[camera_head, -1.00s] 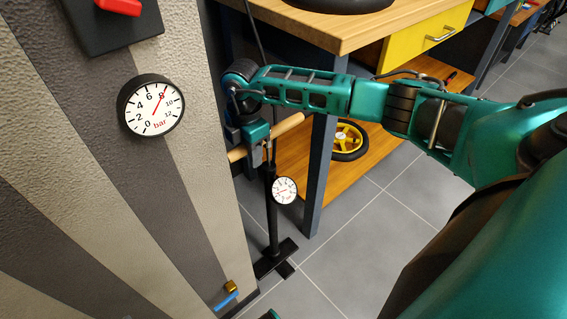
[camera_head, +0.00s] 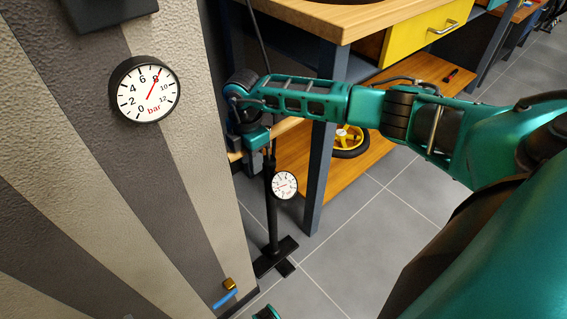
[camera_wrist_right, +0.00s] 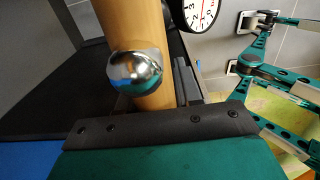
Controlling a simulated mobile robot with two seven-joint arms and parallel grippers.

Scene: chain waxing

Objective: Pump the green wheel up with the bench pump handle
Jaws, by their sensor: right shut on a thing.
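The pump's wooden handle (camera_head: 286,126) is a crossbar atop the black bench pump (camera_head: 272,215), whose base (camera_head: 275,258) stands on the floor. My right gripper (camera_head: 255,142) is shut on the handle. The wrist view shows the handle (camera_wrist_right: 138,25) running up between the jaws, with a shiny metal ball (camera_wrist_right: 135,70) against it. The pump's small dial (camera_head: 285,185) is too small to read. A large wall gauge (camera_head: 144,89) in bar points near 8. No green wheel can be made out. My left gripper does not show clearly.
The wooden bench (camera_head: 320,25) and its dark leg (camera_head: 318,180) stand close behind my right forearm. A yellow wheel (camera_head: 348,140) lies on the lower shelf (camera_head: 290,165). The striped wall (camera_head: 120,200) is close on the left. Tiled floor is open at right.

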